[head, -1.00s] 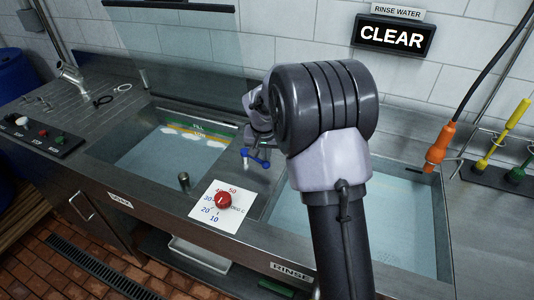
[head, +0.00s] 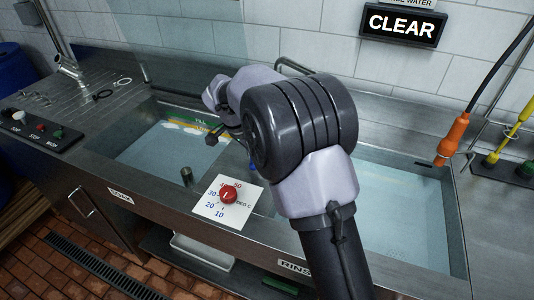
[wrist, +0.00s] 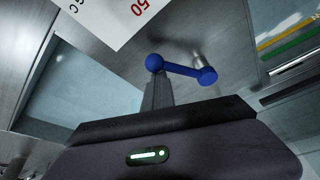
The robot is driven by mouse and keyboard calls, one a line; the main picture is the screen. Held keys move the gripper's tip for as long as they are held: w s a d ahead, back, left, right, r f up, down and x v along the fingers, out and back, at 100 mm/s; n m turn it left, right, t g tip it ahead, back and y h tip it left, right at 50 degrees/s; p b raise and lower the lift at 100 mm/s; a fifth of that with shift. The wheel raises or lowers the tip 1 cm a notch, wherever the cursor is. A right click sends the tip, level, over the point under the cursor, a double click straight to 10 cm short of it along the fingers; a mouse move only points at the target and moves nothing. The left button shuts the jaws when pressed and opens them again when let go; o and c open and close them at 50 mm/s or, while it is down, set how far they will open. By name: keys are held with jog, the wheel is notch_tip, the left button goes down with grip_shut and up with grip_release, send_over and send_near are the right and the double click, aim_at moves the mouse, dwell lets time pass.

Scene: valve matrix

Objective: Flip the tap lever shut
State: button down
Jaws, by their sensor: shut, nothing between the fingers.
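The tap lever is a blue bar with a round knob at each end. In the wrist view the lever (wrist: 181,69) lies just beyond my fingers, running from the near left knob to the far right one. In the head view only a small blue part of it (head: 252,168) shows beside my arm, which hides the rest. My gripper (wrist: 157,90) is shut and empty. Its fingertips are close to the left knob in the wrist view; I cannot tell whether they touch it.
A red dial knob (head: 229,194) sits on a white temperature card (head: 213,211) in front of the lever. Water-filled basins lie left (head: 165,150) and right (head: 395,205). A wall sign (head: 401,26) reads CLEAR. An orange-handled tool (head: 452,136) hangs at right.

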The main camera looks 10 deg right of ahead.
jog(key=a+m+p, duration=0.1)
jog(key=a+m, duration=0.1)
jog(key=shift+r+m+g, duration=0.1)
jog(key=shift+m+g, duration=0.2)
jog(key=shift+g, duration=0.1)
jog(key=shift+w+a+m+g+h+p, duration=0.15)
jog(key=shift+a+m+g+h+p, duration=0.2)
jog(key=shift+a+m+p, duration=0.45)
jog(key=shift+w+a+m+p, duration=0.15)
jog(key=shift+a+m+p, duration=0.15)
jog(key=shift+m+p, duration=0.15)
jog(key=d, duration=0.4)
jog(key=shift+w+r, duration=0.1)
jog(key=shift+r, duration=0.2)
jog(key=p+v, duration=0.4)
jog(key=v, duration=0.6)
jog(key=shift+w, duration=0.15)
